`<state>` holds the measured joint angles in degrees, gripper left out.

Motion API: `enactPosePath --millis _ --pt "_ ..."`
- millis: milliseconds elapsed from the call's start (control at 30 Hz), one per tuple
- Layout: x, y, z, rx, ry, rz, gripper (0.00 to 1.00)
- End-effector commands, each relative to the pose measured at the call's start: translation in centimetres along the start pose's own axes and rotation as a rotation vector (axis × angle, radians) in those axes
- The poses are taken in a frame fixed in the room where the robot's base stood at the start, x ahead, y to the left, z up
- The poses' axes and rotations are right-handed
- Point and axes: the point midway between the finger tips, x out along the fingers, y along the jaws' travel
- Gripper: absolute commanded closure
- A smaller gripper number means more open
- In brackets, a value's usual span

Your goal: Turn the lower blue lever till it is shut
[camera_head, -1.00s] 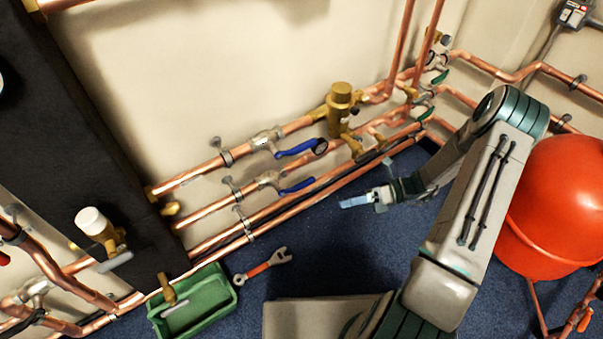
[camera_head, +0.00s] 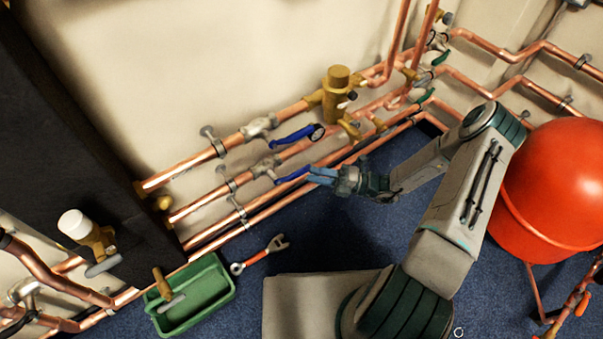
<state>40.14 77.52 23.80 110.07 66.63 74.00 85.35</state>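A green tray (camera_head: 232,289) with a brass fitting stands on the blue floor, beside a wrench (camera_head: 260,254) with an orange handle. A brass valve body (camera_head: 337,92) rises above the pipes. A large red vessel (camera_head: 558,195) stands at right.

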Motion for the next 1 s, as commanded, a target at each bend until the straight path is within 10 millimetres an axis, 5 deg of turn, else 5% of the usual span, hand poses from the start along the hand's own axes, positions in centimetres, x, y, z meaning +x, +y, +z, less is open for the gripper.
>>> enactPosePath --millis 300,667,833,1000 --pt "4.3 -0.1 0.1 -0.002 -0.003 -0.002 0.61" --pt "4.9 0.0 0.1 -0.002 -0.003 -0.002 0.61" --pt "4.9 0.0 0.1 -0.002 -0.003 -0.002 1.00" --pt "4.8 0.0 0.1 -0.001 -0.004 -0.001 1.00"
